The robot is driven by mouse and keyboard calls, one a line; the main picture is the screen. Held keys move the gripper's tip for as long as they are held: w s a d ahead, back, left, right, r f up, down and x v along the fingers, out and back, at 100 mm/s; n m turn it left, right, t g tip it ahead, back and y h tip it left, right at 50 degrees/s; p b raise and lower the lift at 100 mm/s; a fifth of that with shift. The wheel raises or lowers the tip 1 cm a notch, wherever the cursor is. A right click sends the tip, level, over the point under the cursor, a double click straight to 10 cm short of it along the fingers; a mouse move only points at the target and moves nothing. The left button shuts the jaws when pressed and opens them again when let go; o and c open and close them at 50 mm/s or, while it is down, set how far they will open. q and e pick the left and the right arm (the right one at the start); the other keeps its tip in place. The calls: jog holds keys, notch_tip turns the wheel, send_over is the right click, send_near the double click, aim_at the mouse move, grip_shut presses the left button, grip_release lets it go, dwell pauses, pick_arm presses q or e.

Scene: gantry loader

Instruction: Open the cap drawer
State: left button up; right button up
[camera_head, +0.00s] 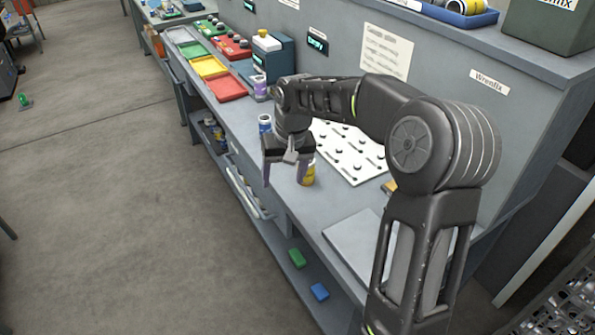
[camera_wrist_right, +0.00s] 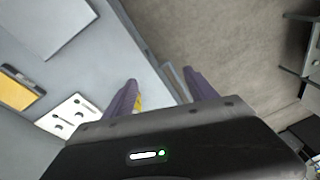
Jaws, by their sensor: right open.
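My right gripper (camera_head: 284,172) is open over the front edge of the grey bench, fingers pointing down. In the right wrist view its two purple-grey fingers (camera_wrist_right: 160,80) stand apart with nothing held between them. A long light rail or handle (camera_head: 246,190) runs along the bench front, below and left of the gripper. A pale bar (camera_wrist_right: 174,82) shows just beyond the fingers in the wrist view, at the bench edge. My left gripper is out of view.
A yellow can (camera_head: 308,176) stands close beside the right gripper. A white perforated board (camera_head: 350,158) and a grey plate (camera_head: 350,240) lie on the bench. Coloured trays (camera_head: 208,68) stand farther back. Green and blue blocks (camera_head: 319,291) lie on the lower shelf.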

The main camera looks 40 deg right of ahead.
jog(key=a+f+n+t+y, duration=0.2)
jog(key=a+f, duration=1.4)
jog(key=f, duration=0.4)
jog(key=s+a+f+g, duration=0.1)
jog(key=s+a+f, duration=0.3)
jog(key=s, duration=0.4)
jog(key=s+a+f+g+y, duration=0.1)
jog(key=s+a+f, duration=0.4)
jog(key=s, duration=0.3)
jog(key=s+a+f+g, duration=0.1)
jog(key=s+a+f, duration=0.3)
jog(key=s, duration=0.4)
jog(key=shift+s+a+f+n+g+y, duration=0.25)
jog(key=shift+a+f+n+g+y, duration=0.05)
jog(key=shift+a+f+n+y, duration=0.1)
jog(key=shift+c, duration=0.4)
